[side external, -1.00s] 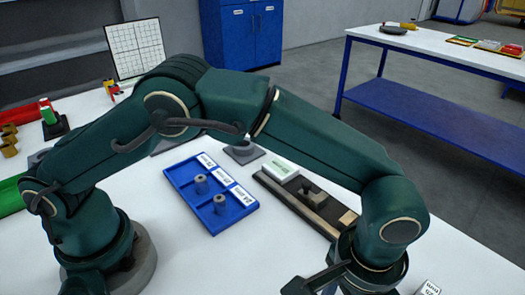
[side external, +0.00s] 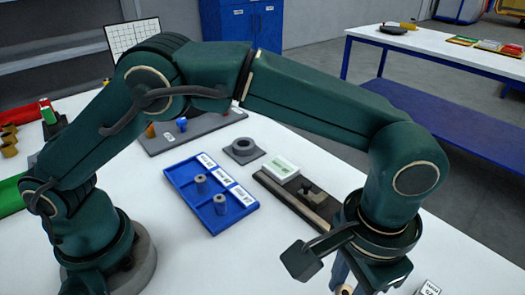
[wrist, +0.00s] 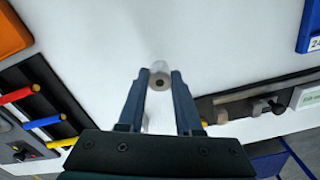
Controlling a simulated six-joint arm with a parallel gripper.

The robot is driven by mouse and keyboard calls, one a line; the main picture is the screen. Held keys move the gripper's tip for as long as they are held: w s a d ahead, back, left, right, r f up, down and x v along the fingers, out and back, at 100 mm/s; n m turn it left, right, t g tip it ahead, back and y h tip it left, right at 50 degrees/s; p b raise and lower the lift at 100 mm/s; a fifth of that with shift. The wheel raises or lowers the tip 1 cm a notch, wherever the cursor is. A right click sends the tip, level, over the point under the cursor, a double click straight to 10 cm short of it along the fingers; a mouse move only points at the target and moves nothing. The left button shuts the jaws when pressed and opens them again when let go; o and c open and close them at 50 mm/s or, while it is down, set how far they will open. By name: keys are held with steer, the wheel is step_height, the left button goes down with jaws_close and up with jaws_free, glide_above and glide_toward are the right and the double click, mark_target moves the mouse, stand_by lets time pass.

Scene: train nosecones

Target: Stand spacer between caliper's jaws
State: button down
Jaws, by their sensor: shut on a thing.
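My gripper (wrist: 160,80) is shut on a small grey spacer (wrist: 158,82), a cylinder with a dark hole in its end, held between the fingertips in the wrist view. In the side view the spacer (side external: 345,290) shows only partly at the bottom edge, under my gripper. The caliper (side external: 311,205) lies on a dark base beyond and left of my gripper, with a grey beam and a raised block. Part of it also shows at the right of the wrist view (wrist: 240,110). The gap between its jaws is not clear.
A blue tray (side external: 190,214) with labelled compartments holds two grey spacers (side external: 201,184). A white-and-green display box (side external: 281,169) and a grey ring on a plate (side external: 243,150) stand behind. A small labelled block (side external: 430,288) is at lower right. White table is clear around the tray's front.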

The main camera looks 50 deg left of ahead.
steer(key=w+a+r+n, duration=0.1)
steer(key=w+a+r, duration=0.25)
steer(key=a, duration=0.45)
steer(key=w+a+r+n, duration=0.1)
steer(key=w+a+r, duration=0.3)
steer(key=a, duration=0.5)
steer(key=s+a+r+n, duration=0.2)
steer(key=a, duration=0.4)
steer(key=s+a+r+n, duration=0.1)
steer(key=s+a+r, duration=0.1)
steer(key=a, duration=0.4)
steer(key=m, duration=0.5)
glide_above(241, 263)
step_height(241, 263, down, 12)
steer(key=shift+r, duration=0.1)
steer(key=shift+f, duration=2.05)
steer(key=shift+f, duration=0.1)
